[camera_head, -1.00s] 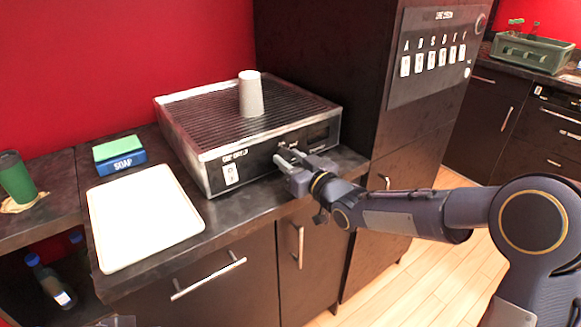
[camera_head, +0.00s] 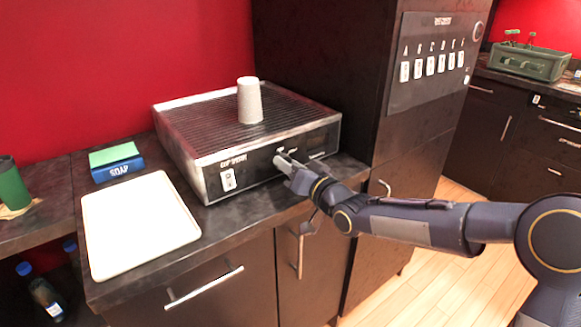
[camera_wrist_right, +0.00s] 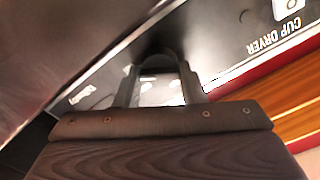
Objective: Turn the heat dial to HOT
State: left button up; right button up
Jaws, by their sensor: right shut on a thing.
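The cup dryer (camera_head: 262,158) is a low metal box with a ribbed top, standing on the dark counter. Its front panel carries a switch (camera_head: 228,180) under the cup dryer label. The right gripper (camera_head: 285,160) is at the middle of this panel, shut on the dark heat dial (camera_wrist_right: 158,62), which shows between the fingers in the right wrist view. In the head view the gripper mostly hides the dial. The dial's pointing direction cannot be read. The left gripper is not in view.
An upturned pale cup (camera_head: 250,102) stands on the dryer. A white tray (camera_head: 138,225) and a blue soap box with a green sponge (camera_head: 116,162) lie to the left. A tall dark cabinet (camera_head: 345,80) rises right behind the dryer.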

jog(key=o, duration=1)
jog(key=v, duration=0.7)
jog(key=shift+s+d, duration=0.2)
jog(key=shift+s, duration=0.1)
